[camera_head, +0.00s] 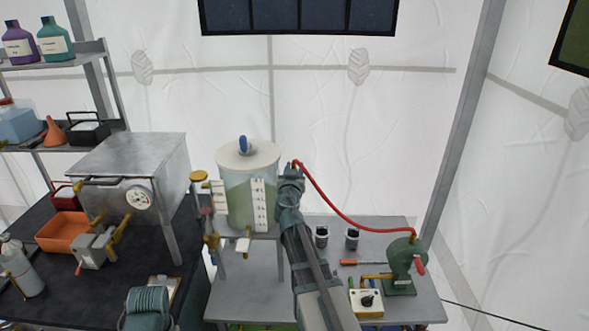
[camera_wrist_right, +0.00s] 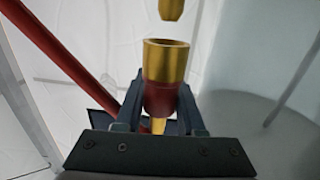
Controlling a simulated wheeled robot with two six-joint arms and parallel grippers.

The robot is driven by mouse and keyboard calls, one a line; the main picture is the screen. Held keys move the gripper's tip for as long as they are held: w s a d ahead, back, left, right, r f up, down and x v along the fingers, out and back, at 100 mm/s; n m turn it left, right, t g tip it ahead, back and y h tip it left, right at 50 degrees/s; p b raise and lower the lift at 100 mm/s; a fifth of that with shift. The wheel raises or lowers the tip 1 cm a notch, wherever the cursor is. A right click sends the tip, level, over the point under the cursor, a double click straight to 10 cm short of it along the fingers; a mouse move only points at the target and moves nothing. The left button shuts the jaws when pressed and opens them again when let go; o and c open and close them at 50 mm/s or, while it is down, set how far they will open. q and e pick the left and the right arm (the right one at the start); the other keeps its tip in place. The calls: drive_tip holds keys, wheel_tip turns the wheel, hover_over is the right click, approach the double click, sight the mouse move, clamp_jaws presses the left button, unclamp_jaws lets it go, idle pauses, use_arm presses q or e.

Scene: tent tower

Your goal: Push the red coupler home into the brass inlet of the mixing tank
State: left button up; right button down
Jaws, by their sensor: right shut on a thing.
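The mixing tank (camera_head: 237,205), a pale cylinder with a lid, stands on the metal table. My right gripper (camera_head: 292,180) is beside its right side. In the right wrist view, my right gripper (camera_wrist_right: 163,115) is shut on the red coupler (camera_wrist_right: 160,97), which has a wide brass collar facing the top of the picture. A brass tip (camera_wrist_right: 171,8), apparently the inlet, shows at the top edge, partly cut off. A clear gap separates it from the coupler; it sits slightly right of the collar's middle. In the head view my gripper hides the inlet.
A red hose (camera_head: 343,213) runs from near my right gripper to a green pump (camera_head: 402,259). Two dark cups (camera_head: 352,238), a screwdriver (camera_head: 360,262) and a switch box (camera_head: 366,302) are on the metal table (camera_head: 240,297). A metal cabinet (camera_head: 150,160) stands left.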

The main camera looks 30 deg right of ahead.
use_arm(q)
drive_tip(key=shift+f+b, duration=1.8)
use_arm(e)
drive_tip(key=shift+f, duration=1.8)
drive_tip(key=shift+c, duration=2.2)
unclamp_jaws()
use_arm(q)
drive_tip(key=shift+r, duration=0.1)
